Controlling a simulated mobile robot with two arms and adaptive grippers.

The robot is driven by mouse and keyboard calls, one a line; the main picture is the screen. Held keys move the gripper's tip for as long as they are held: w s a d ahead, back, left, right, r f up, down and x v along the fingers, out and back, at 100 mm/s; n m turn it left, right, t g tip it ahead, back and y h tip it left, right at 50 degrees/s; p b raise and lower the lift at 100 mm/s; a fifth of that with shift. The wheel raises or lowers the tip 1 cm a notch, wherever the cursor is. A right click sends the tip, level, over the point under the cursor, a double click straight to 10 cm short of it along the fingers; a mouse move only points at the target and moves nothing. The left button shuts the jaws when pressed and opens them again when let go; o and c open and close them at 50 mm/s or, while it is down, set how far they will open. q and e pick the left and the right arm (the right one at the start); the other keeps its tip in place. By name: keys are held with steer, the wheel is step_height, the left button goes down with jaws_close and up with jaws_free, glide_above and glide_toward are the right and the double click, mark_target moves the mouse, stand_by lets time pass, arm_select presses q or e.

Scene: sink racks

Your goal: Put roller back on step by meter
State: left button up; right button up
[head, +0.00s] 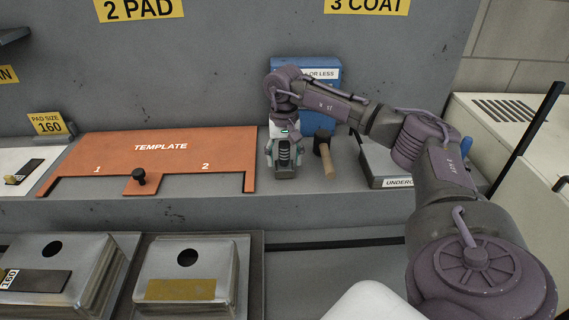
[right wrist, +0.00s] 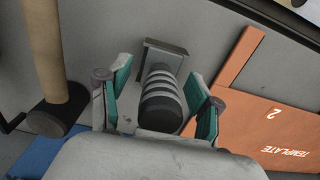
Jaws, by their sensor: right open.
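My right gripper (head: 284,148) is open over the grey step (head: 230,208), its green-padded fingers pointing down. It also shows in the right wrist view (right wrist: 160,108). Between the fingers stands a ribbed grey-and-black piece (right wrist: 162,98) with a square grey end; gaps show on both sides of it. In the head view the ribbed piece (head: 284,171) is partly covered by the gripper. Beside it on the step is a black-headed tool with a wooden handle (head: 327,160), possibly the roller; it also shows in the right wrist view (right wrist: 45,60). I cannot tell which is the meter. My left gripper is out of view.
An orange template (head: 100,150) lies left of the gripper. A blue box (head: 305,63) stands behind, and a grey tray (head: 375,165) sits to the right. A thin black post (head: 525,140) stands at right.

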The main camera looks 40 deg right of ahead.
step_height(320, 180, up, 10)
steer(key=shift+r+b, duration=0.2)
steer(key=shift+b, duration=0.6)
steer(key=shift+f, duration=0.1)
